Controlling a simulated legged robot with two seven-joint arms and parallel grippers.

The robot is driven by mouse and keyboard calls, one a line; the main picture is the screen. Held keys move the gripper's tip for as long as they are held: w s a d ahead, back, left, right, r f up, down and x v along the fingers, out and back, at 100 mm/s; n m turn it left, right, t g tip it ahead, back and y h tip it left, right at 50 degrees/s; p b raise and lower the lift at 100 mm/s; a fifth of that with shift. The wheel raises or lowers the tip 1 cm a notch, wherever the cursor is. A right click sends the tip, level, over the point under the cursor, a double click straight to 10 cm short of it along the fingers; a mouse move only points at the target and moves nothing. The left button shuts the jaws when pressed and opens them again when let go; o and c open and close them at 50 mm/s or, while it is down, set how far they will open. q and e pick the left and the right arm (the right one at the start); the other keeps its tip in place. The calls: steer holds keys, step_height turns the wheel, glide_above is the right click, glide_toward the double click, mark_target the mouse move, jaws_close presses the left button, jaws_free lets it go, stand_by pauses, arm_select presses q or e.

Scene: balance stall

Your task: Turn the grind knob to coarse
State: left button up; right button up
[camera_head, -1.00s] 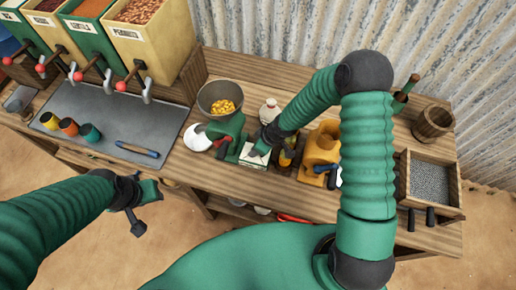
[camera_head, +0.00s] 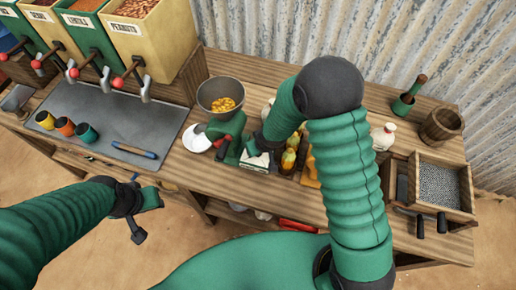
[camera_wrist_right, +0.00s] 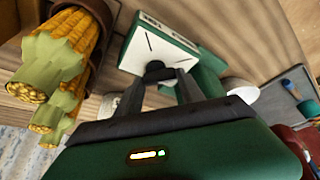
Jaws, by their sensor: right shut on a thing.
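The green grinder (camera_head: 228,128) stands on the wooden counter beneath a grey bowl of yellow kernels (camera_head: 226,104). Its white dial panel (camera_head: 254,161) faces the front; in the right wrist view the panel (camera_wrist_right: 160,43) carries black line marks. The dark grind knob (camera_wrist_right: 156,69) sticks out from the panel's lower edge. My right gripper (camera_wrist_right: 168,82) is shut on the knob; in the head view my right arm partly covers this spot. My left gripper (camera_head: 142,215) hangs in front of the counter, away from the grinder, and its jaw opening is unclear.
Corn cobs (camera_wrist_right: 62,60) stand close beside my right gripper. A white bowl (camera_head: 197,138) sits left of the grinder. A grey mat (camera_head: 110,128) with several coloured cups lies further left. A gravel tray (camera_head: 438,186) stands at the right.

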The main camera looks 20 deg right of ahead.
steer(key=shift+w+r, duration=0.1)
steer(key=shift+w, duration=0.1)
steer(key=o, duration=1.4)
steer(key=shift+c, duration=0.2)
steer(key=v, duration=1.6)
steer(key=shift+r+p, duration=0.25)
steer(key=shift+p, duration=0.2)
steer(key=s+d+f+m+g, duration=0.1)
steer(key=s+d, duration=0.3)
steer(key=s, duration=0.5)
steer(key=shift+s+d+m+g+h, duration=0.15)
steer(key=shift+s+m+g+h, duration=0.15)
steer(key=shift+m+g+h, duration=0.15)
